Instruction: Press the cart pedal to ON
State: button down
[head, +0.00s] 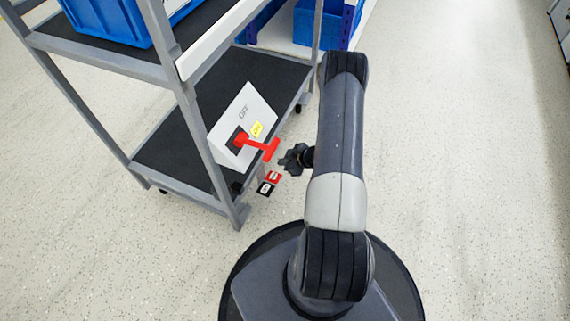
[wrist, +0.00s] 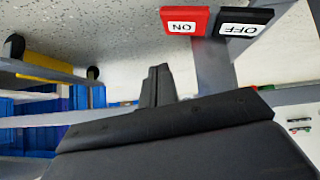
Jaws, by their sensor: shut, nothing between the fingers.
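The red ON pedal (head: 273,176) and the black OFF pedal (head: 265,189) sit side by side low at the cart's near corner in the head view. In the wrist view the ON pedal (wrist: 186,20) and the OFF pedal (wrist: 243,22) show at the top, with upside-down lettering. My gripper (head: 296,160) is just right of and above the red pedal in the head view, apart from it. In the wrist view my gripper (wrist: 157,85) is shut and empty, with clear space between its tips and the pedals.
A grey cart (head: 195,120) with dark shelves stands at left. On its lower shelf is a white box (head: 240,115) marked OFF and ON, with a red T-handle (head: 262,147) sticking out towards my gripper. Blue bins (head: 110,18) sit above. The floor at right is clear.

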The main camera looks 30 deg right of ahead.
jog(key=w+d+p+v, duration=0.1)
jog(key=p+v, duration=0.1)
jog(key=v, duration=0.5)
jog(key=shift+s+d+r, duration=0.25)
jog(key=shift+d+r, duration=0.05)
jog(key=shift+d, duration=0.1)
jog(key=shift+f, duration=0.15)
